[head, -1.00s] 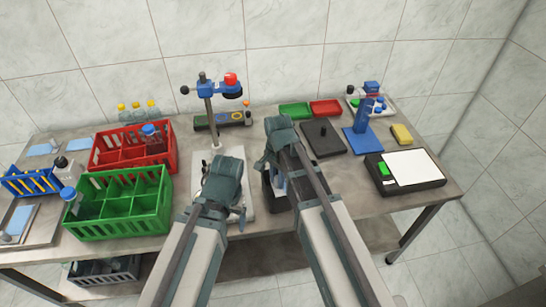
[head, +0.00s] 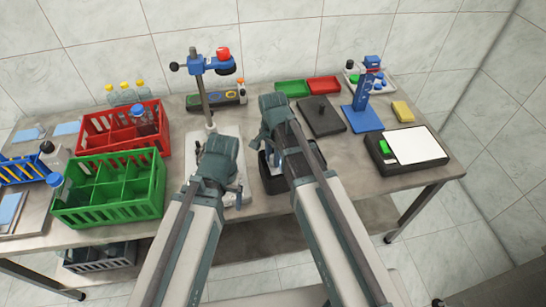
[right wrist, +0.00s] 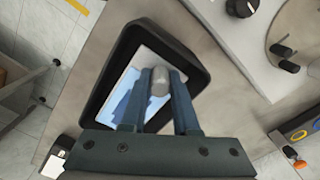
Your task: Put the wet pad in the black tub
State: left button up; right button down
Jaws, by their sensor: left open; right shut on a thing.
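The black tub (head: 266,183) stands near the table's front edge, partly hidden by my right arm. The right wrist view shows its thick rim (right wrist: 103,82). A white and light-blue pad (right wrist: 148,60), seemingly the wet pad, shows inside the rim. My right gripper (right wrist: 159,88) is over the tub, shut on a grey rounded piece (right wrist: 160,80). I cannot tell whether this piece is joined to the pad or whether the pad touches the tub floor. My left gripper (head: 235,192) is open over the white base of the blue-armed stand; its fingertips are mostly hidden.
The blue-armed stand (head: 206,95) rises behind my left gripper. Green (head: 110,205) and red (head: 88,130) crates stand left. A dark plate (head: 320,118), a blue stand (head: 362,117), a scale (head: 385,163) and a yellow sponge (head: 402,111) are right. Some table right of the tub is clear.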

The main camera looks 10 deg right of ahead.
notch_tip(320, 180, down, 8)
jog(key=b, duration=0.7)
jog(key=shift+r, duration=0.15)
jog(key=shift+c, duration=0.9)
grip_release()
jog(key=shift+r, duration=0.1)
notch_tip(320, 180, up, 10)
jog(key=p, duration=1)
jog(key=shift+f, duration=0.2)
notch_tip(320, 180, down, 10)
jog(key=b, duration=0.9)
jog(key=shift+r+b, duration=0.25)
jog(key=shift+b, duration=0.05)
